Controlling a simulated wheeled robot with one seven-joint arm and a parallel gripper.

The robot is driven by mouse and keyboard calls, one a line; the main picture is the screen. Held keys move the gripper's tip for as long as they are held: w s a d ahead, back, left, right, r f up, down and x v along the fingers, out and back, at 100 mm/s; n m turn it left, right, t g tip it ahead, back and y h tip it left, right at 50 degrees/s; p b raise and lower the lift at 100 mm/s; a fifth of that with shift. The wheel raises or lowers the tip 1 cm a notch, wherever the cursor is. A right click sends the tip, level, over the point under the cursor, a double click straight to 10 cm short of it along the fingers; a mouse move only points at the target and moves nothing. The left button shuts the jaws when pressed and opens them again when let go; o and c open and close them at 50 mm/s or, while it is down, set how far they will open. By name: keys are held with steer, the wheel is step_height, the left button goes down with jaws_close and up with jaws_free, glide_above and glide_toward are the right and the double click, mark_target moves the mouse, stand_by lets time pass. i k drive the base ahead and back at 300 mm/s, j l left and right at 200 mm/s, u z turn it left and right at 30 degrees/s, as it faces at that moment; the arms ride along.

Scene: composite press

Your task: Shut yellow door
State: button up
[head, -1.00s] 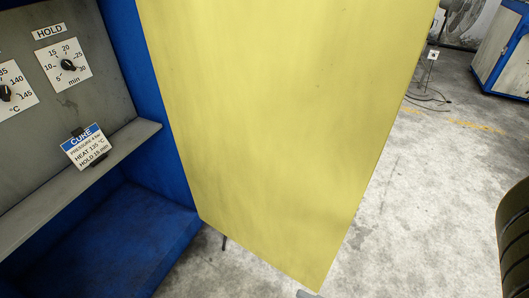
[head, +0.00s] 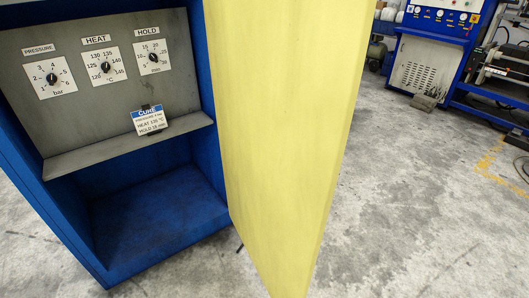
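The yellow door (head: 285,130) is a tall flat panel in the middle of the head view. It stands open, swung outward from the right side of the blue cabinet (head: 215,170). Its top and its lowest corner run out of the frame. The cabinet's inside is exposed, with a grey dial panel (head: 105,110) and an empty blue lower space (head: 155,205). My gripper is not in view.
A shelf (head: 130,150) inside holds a small CURE card (head: 152,120). Pressure (head: 53,78), heat (head: 107,67) and hold (head: 153,57) dials sit above. Grey floor (head: 410,190) is open at right. Another blue machine (head: 430,50) stands at the back right.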

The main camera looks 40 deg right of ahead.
mark_target(286, 75)
steer(key=k+l, duration=0.1)
steer(key=l, duration=0.3)
steer(key=k+l+u, duration=0.1)
steer(key=l, duration=0.3)
steer(key=k+l, duration=0.1)
steer(key=l, duration=0.3)
steer(key=k+l+u, duration=0.1)
steer(key=l, duration=0.3)
steer(key=k+l, duration=0.15)
steer(key=l, duration=0.2)
steer(key=k+l+u, duration=0.1)
steer(key=l, duration=0.7)
steer(key=i+l+z, duration=0.35)
steer(key=i+l, duration=0.2)
